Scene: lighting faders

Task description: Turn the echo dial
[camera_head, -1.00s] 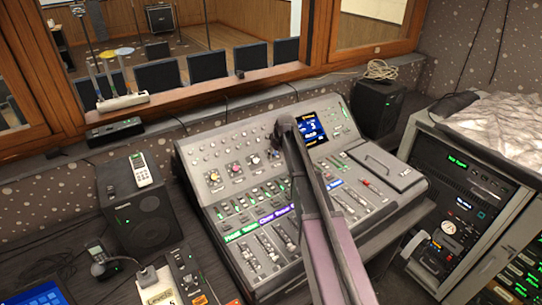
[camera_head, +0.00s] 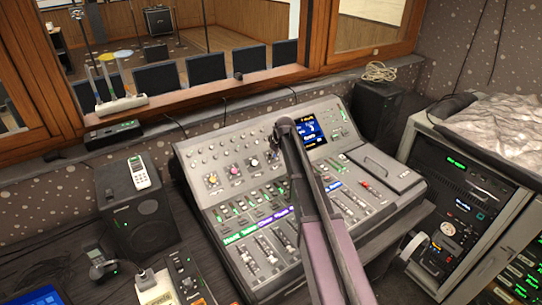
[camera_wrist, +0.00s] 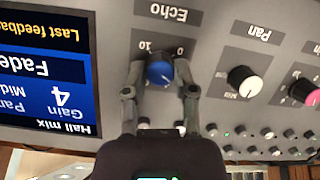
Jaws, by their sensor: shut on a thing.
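The echo dial (camera_wrist: 160,73) is a blue knob with a white pointer mark, under the upside-down label "Echo" in the wrist view. My gripper (camera_wrist: 161,78) is shut on it, with one finger on each side of the knob. In the wrist view the screen (camera_wrist: 45,65) reads "Hall mix", "Gain", "Pan" and a large 4.
A white pan knob (camera_wrist: 244,81) and a pink knob (camera_wrist: 304,91) sit beside the dial in the wrist view. Rows of faders (camera_head: 262,245) lie lower on the console. A speaker (camera_head: 139,215) stands left and a rack (camera_head: 465,190) right.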

